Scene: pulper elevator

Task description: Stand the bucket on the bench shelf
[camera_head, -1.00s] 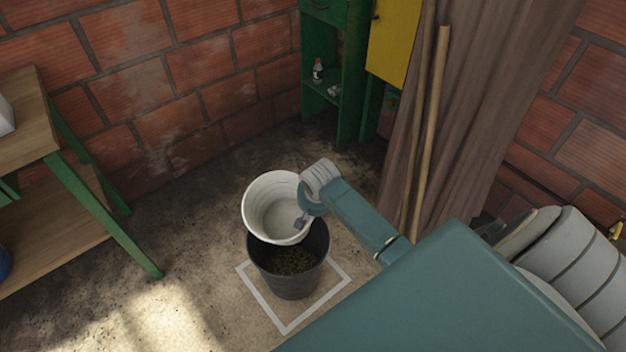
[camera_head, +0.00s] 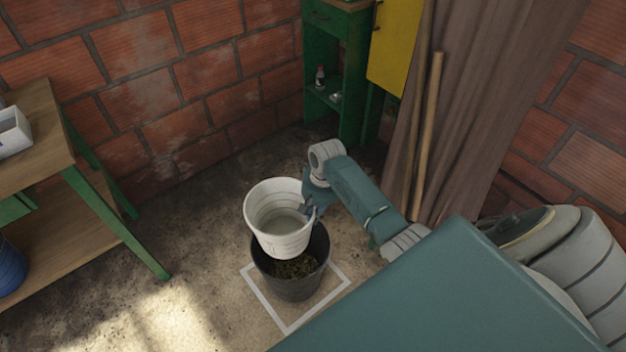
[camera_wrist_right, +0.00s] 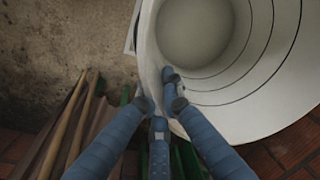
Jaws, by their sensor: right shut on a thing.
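A white bucket (camera_head: 278,232) hangs in the head view, tilted, its mouth toward the camera and its inside looking empty. My right gripper (camera_head: 308,208) is shut on the bucket's right rim. In the right wrist view the fingers (camera_wrist_right: 162,95) close on the wall of the white bucket (camera_wrist_right: 235,75), one of them inside it. The bucket is in front of part of a dark bin; I cannot tell whether they touch. The bench at the left has a wooden lower shelf (camera_head: 85,235) between green legs. My left gripper is not in view.
The dark bin (camera_head: 298,284) with brownish matter inside stands in a white floor square (camera_head: 262,297). A blue container (camera_head: 8,270) sits on the shelf's left end. A green cabinet (camera_head: 350,75), wooden poles (camera_head: 428,130) and a curtain (camera_head: 475,110) stand behind. Floor between bin and bench is clear.

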